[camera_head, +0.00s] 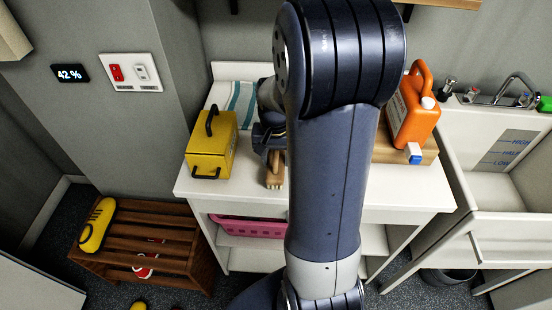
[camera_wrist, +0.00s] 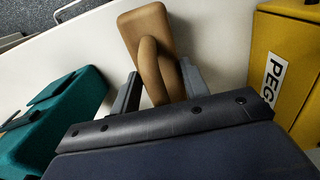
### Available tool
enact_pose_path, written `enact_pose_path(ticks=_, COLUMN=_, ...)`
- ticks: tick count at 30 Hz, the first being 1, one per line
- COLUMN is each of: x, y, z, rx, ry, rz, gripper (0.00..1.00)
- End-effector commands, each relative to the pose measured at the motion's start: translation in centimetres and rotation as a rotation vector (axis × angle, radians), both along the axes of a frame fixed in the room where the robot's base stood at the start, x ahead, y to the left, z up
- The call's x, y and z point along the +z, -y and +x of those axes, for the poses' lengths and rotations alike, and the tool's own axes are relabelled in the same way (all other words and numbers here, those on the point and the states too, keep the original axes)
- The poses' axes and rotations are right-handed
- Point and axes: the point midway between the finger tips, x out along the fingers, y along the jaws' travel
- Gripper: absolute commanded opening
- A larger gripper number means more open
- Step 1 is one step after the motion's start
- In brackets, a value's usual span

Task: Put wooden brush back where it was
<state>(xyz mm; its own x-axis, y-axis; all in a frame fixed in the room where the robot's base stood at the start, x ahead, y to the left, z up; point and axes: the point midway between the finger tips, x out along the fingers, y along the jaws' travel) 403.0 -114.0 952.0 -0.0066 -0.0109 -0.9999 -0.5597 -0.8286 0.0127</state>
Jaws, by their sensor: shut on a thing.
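The wooden brush (camera_head: 275,165) is at the front of the white counter (camera_head: 240,197), just right of the yellow box, with its pale bristle end toward the front edge. In the wrist view the brush (camera_wrist: 150,28) shows as a tan block with a looped handle. My gripper (camera_wrist: 160,88) is shut on that handle, one finger on each side. In the head view my gripper (camera_head: 270,140) is partly hidden by my arm. I cannot tell whether the brush touches the counter or hangs just above it.
A yellow box (camera_head: 208,158) with black handles stands close left of the brush. A teal object (camera_wrist: 65,110) lies on the opposite side. A striped towel (camera_head: 243,100) is behind. An orange jug (camera_head: 410,112) stands right, near a sink (camera_head: 490,190). My arm hides the counter's middle.

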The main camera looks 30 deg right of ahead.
Motion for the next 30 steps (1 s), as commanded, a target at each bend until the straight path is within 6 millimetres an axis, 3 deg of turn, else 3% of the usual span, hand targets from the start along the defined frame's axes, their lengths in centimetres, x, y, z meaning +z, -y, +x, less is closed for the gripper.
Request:
enact_pose_path(ticks=3, x=-1.0, y=-0.01, z=-0.03, rx=0.0, ry=-0.001, rz=0.001, gripper=0.18)
enact_pose_path(ticks=14, x=-1.46, y=0.0, z=0.0, rx=0.0, ry=0.001, rz=-0.001, gripper=0.18)
enact_pose_path(ticks=15, x=-1.41, y=0.0, z=0.0, rx=0.0, ry=0.001, rz=-0.001, gripper=0.45)
enact_pose_path(ticks=23, x=-1.34, y=0.0, z=-0.01, rx=0.0, ry=0.0, rz=0.0, gripper=0.65)
enact_pose_path(ticks=30, x=-1.22, y=0.0, z=0.0, rx=0.0, ry=0.001, rz=-0.001, gripper=0.65)
